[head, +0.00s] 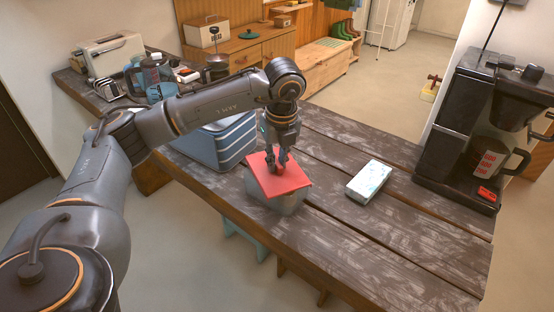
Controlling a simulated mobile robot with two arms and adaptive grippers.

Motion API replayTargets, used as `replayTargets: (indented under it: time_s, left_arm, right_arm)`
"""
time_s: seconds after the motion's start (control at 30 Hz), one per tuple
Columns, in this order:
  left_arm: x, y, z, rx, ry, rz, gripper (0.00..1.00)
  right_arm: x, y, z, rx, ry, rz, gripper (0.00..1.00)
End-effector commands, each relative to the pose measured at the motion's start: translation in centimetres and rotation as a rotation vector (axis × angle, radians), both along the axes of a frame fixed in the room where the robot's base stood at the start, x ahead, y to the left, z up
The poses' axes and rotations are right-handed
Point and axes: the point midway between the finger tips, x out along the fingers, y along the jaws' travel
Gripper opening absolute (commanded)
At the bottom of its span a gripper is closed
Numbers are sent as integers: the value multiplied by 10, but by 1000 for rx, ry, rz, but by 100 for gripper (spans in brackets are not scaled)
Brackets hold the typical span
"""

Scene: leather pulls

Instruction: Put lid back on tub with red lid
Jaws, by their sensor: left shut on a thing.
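A red lid (287,183) lies over the top of a grey tub (270,206) near the left front edge of the wooden table. The lid looks turned askew on the tub; whether it is seated cannot be told. My left gripper (277,171) points down from above and is shut on the lid near its middle. The part it grips is hidden by the fingers. My right gripper is out of the picture.
A blue-grey striped box (224,142) stands behind the tub, close to my left arm. A pale carton (371,181) lies to the right. A coffee machine (472,130) stands at the right end. The table (405,242) is clear at front right.

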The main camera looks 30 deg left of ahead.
Motion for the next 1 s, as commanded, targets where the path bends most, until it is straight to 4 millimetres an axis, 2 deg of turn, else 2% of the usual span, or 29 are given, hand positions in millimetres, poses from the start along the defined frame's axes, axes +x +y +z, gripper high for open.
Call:
replayTargets:
  time_s: [1.0]
  left_arm:
    - [0,0,-3,0,0,0,0]
  right_arm:
    - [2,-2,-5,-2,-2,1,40]
